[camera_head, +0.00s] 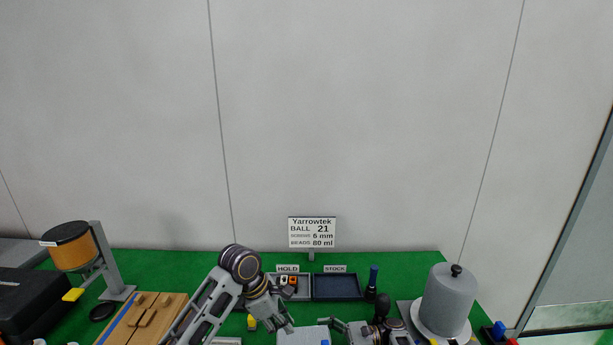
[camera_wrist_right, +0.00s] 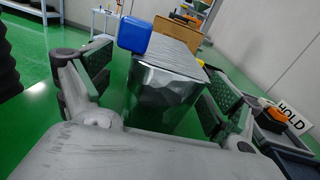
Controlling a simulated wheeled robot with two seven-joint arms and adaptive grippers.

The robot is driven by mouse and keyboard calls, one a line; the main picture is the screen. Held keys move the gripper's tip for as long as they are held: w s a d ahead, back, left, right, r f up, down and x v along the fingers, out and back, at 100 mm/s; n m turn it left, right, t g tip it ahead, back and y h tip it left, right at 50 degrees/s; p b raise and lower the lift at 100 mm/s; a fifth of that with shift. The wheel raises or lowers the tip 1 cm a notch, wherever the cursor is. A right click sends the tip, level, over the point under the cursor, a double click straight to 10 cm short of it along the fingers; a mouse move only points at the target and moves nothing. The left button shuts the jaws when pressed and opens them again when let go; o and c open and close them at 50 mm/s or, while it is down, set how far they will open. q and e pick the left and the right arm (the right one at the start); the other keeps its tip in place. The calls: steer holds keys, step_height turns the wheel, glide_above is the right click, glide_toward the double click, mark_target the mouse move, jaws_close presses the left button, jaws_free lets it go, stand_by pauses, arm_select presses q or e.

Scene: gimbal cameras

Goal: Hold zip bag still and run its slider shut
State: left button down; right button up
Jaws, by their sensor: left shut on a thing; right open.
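The zip bag (camera_wrist_right: 165,95) looks glossy and grey in the right wrist view, with a ridged pale top. A blue block, which looks like its slider (camera_wrist_right: 135,33), sits at the top end of the bag. In the head view the pale grey top of the bag (camera_head: 300,337) shows at the bottom edge, with a bit of blue at its right. My left gripper (camera_head: 284,326) is shut at the bag's left side; its fingertips are hard to make out. My right gripper (camera_wrist_right: 155,85) is open, its fingers on either side of the bag; it also shows in the head view (camera_head: 340,326).
A HOLD tray (camera_head: 303,297) with small parts and an empty STOCK tray (camera_head: 336,288) stand behind the grippers. A wooden board (camera_head: 150,318) and an orange drum (camera_head: 72,250) are at left. A grey cylinder (camera_head: 450,295) is at right. A dark-handled tool (camera_head: 373,280) stands beside the trays.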

steer(key=shift+w+d, duration=0.15)
steer(key=shift+d, duration=1.2)
steer(key=shift+w+d, duration=0.15)
steer(key=shift+d, duration=1.15)
